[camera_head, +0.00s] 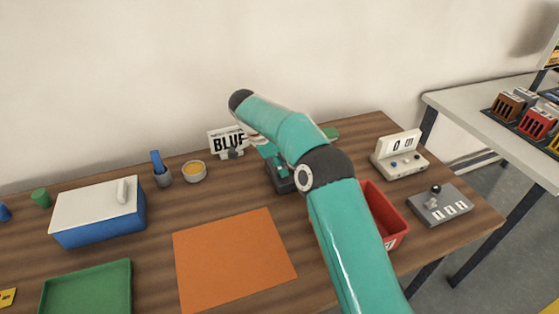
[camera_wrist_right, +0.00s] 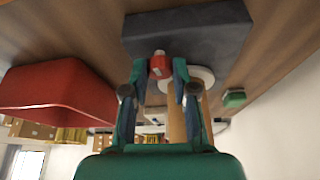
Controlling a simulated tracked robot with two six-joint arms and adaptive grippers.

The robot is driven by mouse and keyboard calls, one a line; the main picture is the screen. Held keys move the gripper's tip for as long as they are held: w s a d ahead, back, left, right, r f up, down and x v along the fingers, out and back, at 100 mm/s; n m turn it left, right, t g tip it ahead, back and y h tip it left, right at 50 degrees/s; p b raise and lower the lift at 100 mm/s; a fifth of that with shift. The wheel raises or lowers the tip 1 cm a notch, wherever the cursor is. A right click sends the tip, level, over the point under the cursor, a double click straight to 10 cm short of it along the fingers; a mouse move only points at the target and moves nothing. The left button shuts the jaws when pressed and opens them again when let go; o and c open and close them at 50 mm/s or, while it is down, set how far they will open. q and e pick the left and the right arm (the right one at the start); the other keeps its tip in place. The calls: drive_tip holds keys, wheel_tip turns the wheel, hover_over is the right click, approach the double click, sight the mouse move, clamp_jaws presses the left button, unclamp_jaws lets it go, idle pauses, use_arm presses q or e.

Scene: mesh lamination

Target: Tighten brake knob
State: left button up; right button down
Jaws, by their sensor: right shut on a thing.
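The brake knob (camera_wrist_right: 160,66) is a small red piece in the right wrist view. It sits by the edge of a dark grey block-shaped base (camera_wrist_right: 190,30). My right gripper (camera_wrist_right: 161,72) is shut on the knob, with one finger on each side. A pale round disc (camera_wrist_right: 187,79) lies just behind the knob. In the head view my right arm reaches over the table, and the dark base (camera_head: 281,183) shows only partly beside it. The knob is hidden there. My left gripper is not in view.
A red bin (camera_head: 388,222) stands close to the right of the base in the head view. A grey lever box (camera_head: 440,205) and a white counter (camera_head: 399,155) are further right. An orange mat (camera_head: 232,260) lies bare in front. A blue box (camera_head: 98,222) stands left.

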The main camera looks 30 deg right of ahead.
drive_tip(key=shift+w+r+m, duration=0.1)
drive_tip(key=shift+w+m, duration=0.1)
drive_tip(key=shift+m, duration=0.2)
drive_tip(key=c, duration=0.9)
unclamp_jaws()
